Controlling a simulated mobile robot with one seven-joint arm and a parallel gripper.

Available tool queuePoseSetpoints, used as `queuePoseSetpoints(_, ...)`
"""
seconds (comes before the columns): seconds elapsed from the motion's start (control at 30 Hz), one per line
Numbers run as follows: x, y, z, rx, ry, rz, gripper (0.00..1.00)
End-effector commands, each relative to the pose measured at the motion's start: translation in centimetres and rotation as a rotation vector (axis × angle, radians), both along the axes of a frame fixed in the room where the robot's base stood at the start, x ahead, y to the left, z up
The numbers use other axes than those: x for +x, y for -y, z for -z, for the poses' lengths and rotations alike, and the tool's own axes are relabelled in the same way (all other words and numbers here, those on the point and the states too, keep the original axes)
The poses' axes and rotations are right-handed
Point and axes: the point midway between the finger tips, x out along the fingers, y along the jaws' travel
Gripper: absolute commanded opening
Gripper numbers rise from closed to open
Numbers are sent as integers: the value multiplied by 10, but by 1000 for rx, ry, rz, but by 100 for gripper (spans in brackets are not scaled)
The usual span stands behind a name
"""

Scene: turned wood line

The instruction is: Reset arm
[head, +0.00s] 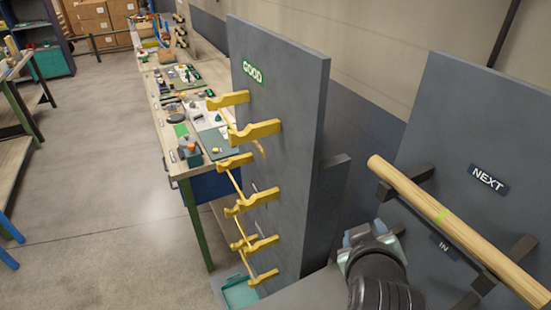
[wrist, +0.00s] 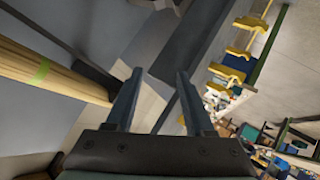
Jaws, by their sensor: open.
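My gripper (wrist: 160,80) is open in the wrist view, with nothing between its two fingers. In the head view my gripper (head: 368,234) is at the lower right, in front of the panel marked NEXT and to the left of a wooden rod. The wooden rod (head: 455,230) has a green band and lies tilted across dark brackets (head: 405,180). The rod also shows at the left edge of the wrist view (wrist: 55,75), apart from the fingers.
A tall grey panel (head: 285,120) marked GOOD stands left of my gripper, with several yellow hooks (head: 255,131) jutting out. A teal tray (head: 240,292) sits low beside it. A cluttered workbench (head: 170,150) stands behind. Open floor (head: 95,180) lies at the left.

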Motion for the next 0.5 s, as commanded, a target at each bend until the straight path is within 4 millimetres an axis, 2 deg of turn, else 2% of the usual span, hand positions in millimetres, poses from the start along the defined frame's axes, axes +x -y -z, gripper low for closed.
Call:
queuePoseSetpoints(0.03, 14, -11, -30, -4, 110, -10, 53)
queuePoseSetpoints(0.1, 28, -27, -73, 4, 260, -22, 53)
queuePoseSetpoints(0.23, 39, -60, -155, 41, 539, -60, 53)
queuePoseSetpoints(0.37, 29, -97, -235, 108, 816, -120, 53)
queuePoseSetpoints(0.4, 22, -108, -259, 134, 900, -144, 53)
queuePoseSetpoints(0.5, -3, -135, -312, 205, 1097, -209, 53)
